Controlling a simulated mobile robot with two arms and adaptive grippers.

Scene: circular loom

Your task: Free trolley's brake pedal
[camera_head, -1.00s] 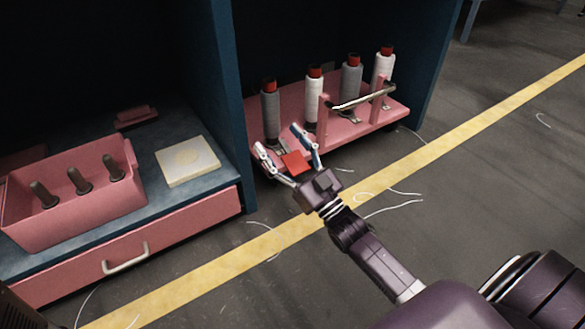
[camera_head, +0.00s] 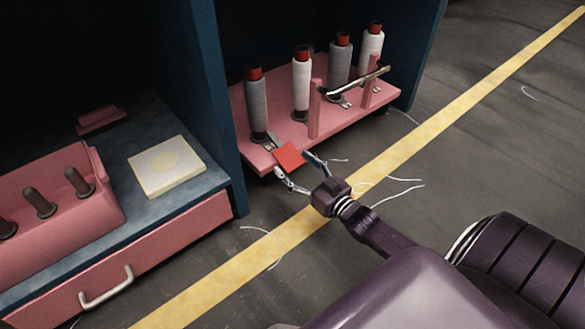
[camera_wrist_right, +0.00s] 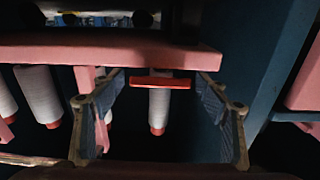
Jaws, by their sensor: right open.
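The pink trolley (camera_head: 240,118) carries several spools and stands half inside the dark blue frame. Its red brake pedal (camera_head: 289,157) sticks out at the trolley's front left corner, and it shows as a red bar in the upside-down right wrist view (camera_wrist_right: 160,83). My right gripper (camera_head: 293,163) is open, with its fingertips close to the pedal, one to each side in the picture. In the right wrist view the pedal lies between the two spread fingers (camera_wrist_right: 158,105), with clear gaps on both sides. I cannot tell whether anything touches it. My left gripper is out of view.
A metal handle bar (camera_head: 355,88) on pink posts stands on the trolley. A blue frame wall (camera_head: 205,85) rises left of it. Further left are a pink drawer (camera_head: 150,255), a pink bin (camera_head: 70,195) and a cream block (camera_head: 166,167). Loose threads lie on open floor by the yellow line (camera_head: 235,265).

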